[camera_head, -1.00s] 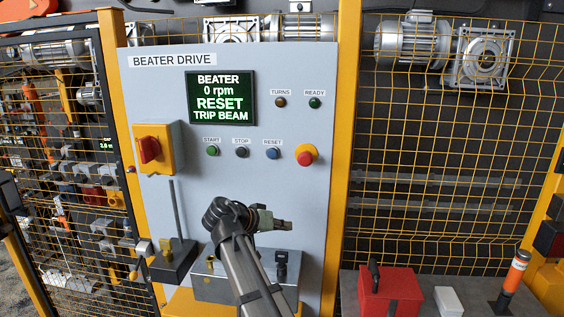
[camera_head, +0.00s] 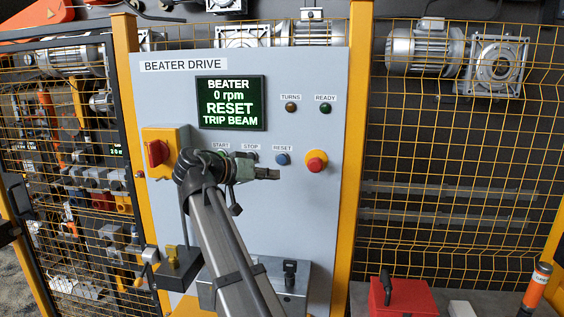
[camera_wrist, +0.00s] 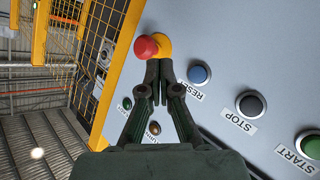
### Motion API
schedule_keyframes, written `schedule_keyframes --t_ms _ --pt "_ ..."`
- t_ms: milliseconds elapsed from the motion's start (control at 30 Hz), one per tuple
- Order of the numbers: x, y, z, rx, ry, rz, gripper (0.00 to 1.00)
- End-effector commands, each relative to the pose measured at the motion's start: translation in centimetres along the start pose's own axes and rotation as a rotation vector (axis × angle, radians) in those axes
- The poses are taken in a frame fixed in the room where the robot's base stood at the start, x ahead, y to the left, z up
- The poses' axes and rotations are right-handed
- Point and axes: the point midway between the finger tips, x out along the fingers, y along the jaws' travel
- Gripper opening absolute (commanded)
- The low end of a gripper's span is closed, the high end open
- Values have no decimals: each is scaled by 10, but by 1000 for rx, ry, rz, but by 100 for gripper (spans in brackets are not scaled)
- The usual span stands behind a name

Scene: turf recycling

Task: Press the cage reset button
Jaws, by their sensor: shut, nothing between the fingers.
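The blue button labelled RESET (camera_head: 283,159) sits on the grey BEATER DRIVE panel (camera_head: 300,220), between the STOP button and the red mushroom button. It also shows in the wrist view (camera_wrist: 199,74), just right of my fingers. My gripper (camera_head: 276,174) is shut and empty, in front of the panel. In the head view its tips appear just below the RESET button. In the wrist view the fingertips (camera_wrist: 158,64) overlap the base of the red mushroom button, left of RESET. Whether they touch the panel, I cannot tell. The display (camera_head: 231,103) reads BEATER, 0 rpm, RESET, TRIP BEAM.
The red mushroom button (camera_head: 316,162) on its yellow base is close to my fingertips. The STOP button (camera_wrist: 251,104) and green START button (camera_wrist: 309,146) lie on the other side of RESET. A red-handled yellow switch (camera_head: 158,153) is left of my wrist.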

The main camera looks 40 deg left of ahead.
Motion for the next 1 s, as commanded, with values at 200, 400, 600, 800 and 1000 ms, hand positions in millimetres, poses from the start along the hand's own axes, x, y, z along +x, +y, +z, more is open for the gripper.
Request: schedule_keyframes --t_ms 200,400,600,800,1000 --pt "4 -3 -3 0 -1 0 0" --pt "16 -12 -12 0 -1 0 0" --pt "32 -25 -25 -1 -1 1 0" --pt "51 -38 -36 0 0 1 0" --pt "60 -45 -43 0 -1 0 0"
